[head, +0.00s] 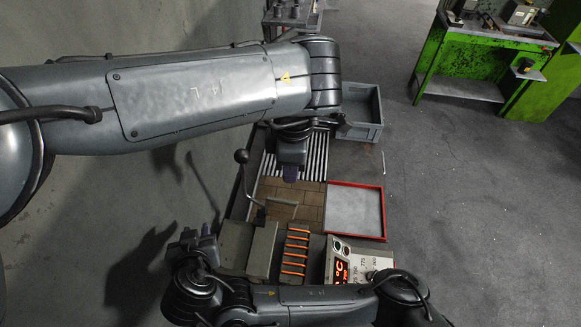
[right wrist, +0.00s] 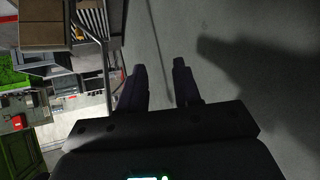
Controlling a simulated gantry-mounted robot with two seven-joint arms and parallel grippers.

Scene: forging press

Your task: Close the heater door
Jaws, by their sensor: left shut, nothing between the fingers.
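The heater (head: 262,248) is a grey box at the bottom centre of the head view, with glowing orange slots (head: 297,250) on top. I cannot clearly make out its door or how far it stands open. A lever with a black ball knob (head: 241,156) rises beside the brick surface behind the heater. My left gripper (head: 290,174) is shut and empty, pointing down above the striped rack and bricks. My right gripper (head: 190,232) is left of the heater, apart from it. In the right wrist view its two fingers (right wrist: 160,78) are spread with only floor between them.
A control box (head: 342,268) with a red display stands right of the slots. A red-rimmed tray (head: 356,184) and a grey bin (head: 362,112) lie along the right side. A green workbench (head: 480,58) stands far right. The floor to the left is clear.

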